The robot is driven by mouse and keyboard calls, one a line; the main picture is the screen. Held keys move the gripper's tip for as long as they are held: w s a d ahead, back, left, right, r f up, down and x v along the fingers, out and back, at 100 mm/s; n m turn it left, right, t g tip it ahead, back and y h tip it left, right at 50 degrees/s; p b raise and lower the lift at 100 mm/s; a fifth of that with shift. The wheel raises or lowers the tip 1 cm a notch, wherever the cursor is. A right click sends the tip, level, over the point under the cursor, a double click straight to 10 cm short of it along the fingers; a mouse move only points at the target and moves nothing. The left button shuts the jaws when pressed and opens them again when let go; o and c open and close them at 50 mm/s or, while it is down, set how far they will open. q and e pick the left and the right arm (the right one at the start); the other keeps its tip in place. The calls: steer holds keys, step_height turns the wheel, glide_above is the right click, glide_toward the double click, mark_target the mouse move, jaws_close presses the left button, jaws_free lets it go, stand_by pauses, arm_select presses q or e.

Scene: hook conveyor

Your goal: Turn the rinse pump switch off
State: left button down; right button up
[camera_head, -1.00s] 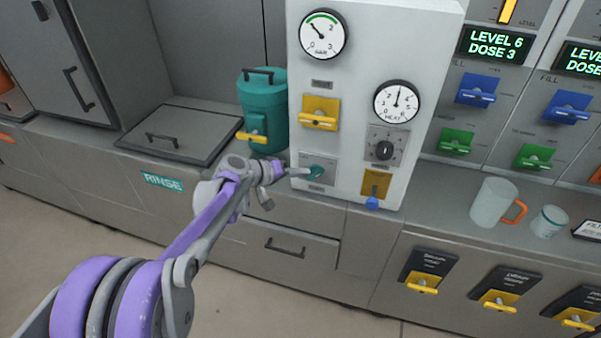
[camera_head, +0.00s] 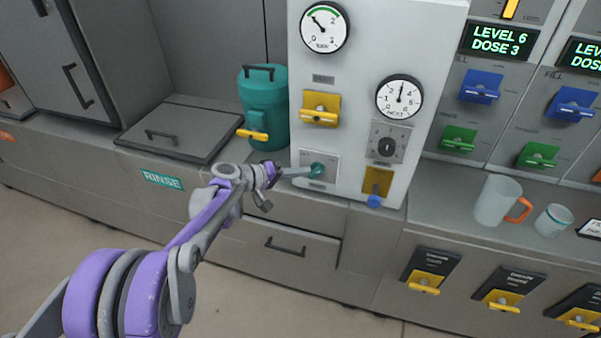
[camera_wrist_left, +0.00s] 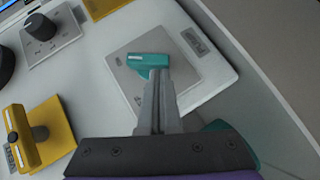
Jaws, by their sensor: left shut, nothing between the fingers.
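A teal switch knob (camera_head: 317,170) sits on a light grey plate (camera_head: 331,161) low on the white control panel. I take it for the rinse pump switch; its label is too small to read. My left gripper (camera_head: 306,173) reaches in from the left, shut and empty, with its tips at the knob. In the left wrist view the shut fingers (camera_wrist_left: 158,90) point at the teal knob (camera_wrist_left: 149,60) and partly cover its lower edge. Whether they touch it I cannot tell. My right gripper is not in view.
The white panel (camera_head: 430,90) also bears a yellow switch (camera_head: 320,108), a dark dial (camera_head: 386,147), two gauges and a yellow plate with a blue lever (camera_head: 374,200). A teal canister (camera_head: 263,105) with a yellow tap stands left of it. A mug (camera_head: 497,199) stands right.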

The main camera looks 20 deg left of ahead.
mark_target(311, 178)
arm_select(q)
steer(key=f+n+t+h+b, duration=0.1)
steer(key=n+b, duration=0.1)
steer(key=d+f+n+t+h+b, duration=0.1)
steer(key=n+t+h+b, duration=0.1)
steer(key=n, duration=0.1)
steer(key=f+n+t+h+b, duration=0.1)
steer(key=n+t+h+b, duration=0.1)
steer(key=b, duration=0.1)
steer(key=shift+d+f+n, duration=0.15)
steer(key=shift+f+n, duration=0.15)
steer(key=shift+f, duration=0.1)
steer(key=shift+d, duration=0.2)
steer(key=shift+d+f, duration=0.25)
steer(key=shift+d, duration=0.2)
steer(key=shift+f+b, duration=0.15)
steer(key=shift+b, duration=0.15)
